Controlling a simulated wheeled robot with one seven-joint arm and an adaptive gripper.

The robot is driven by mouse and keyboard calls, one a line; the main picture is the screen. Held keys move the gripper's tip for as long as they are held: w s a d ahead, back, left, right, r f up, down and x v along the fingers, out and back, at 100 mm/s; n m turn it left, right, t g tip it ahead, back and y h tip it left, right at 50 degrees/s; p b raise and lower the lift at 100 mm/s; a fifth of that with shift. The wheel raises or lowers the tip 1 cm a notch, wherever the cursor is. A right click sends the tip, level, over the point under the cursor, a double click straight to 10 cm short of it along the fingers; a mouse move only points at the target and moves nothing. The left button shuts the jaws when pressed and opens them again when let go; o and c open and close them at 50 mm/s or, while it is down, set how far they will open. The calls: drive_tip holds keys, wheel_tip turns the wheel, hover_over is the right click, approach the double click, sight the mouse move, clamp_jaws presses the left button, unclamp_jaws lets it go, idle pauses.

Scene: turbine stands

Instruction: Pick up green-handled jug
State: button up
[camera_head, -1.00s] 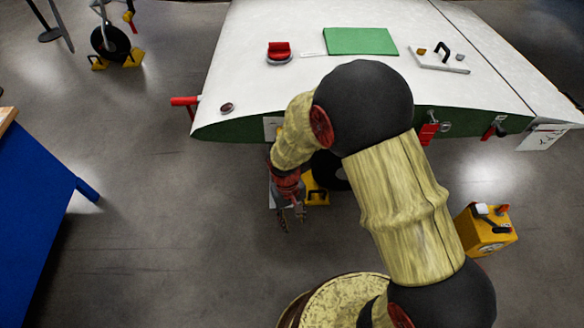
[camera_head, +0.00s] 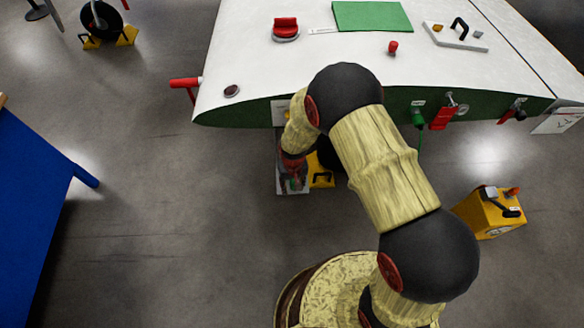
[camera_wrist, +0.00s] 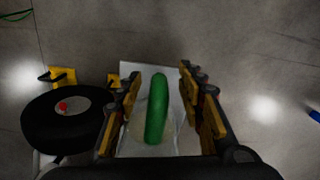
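In the wrist view, the jug's green handle (camera_wrist: 157,108) lies lengthwise between the two fingers of my gripper (camera_wrist: 165,88). A pale, see-through jug body (camera_wrist: 136,132) shows faintly below the handle. Both fingers are spread, with a gap on each side of the handle, wider on the right. The gripper is open and I see no contact. In the head view, my gripper (camera_head: 293,175) is small, low in front of the green-fronted white wing; the jug cannot be made out there.
A pale board (camera_wrist: 168,72) lies under the jug. A black wheel (camera_wrist: 62,118) with yellow chocks is close on the left in the wrist view. The white wing (camera_head: 350,75) stands beyond my arm. A yellow box (camera_head: 490,213) is at right; a blue table (camera_head: 40,210) at left.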

wheel_tip(320, 180, down, 3)
drive_tip(key=shift+b, duration=0.4)
drive_tip(key=shift+r, duration=0.1)
drive_tip(key=shift+d, duration=0.1)
clamp_jaws()
idle(0.6)
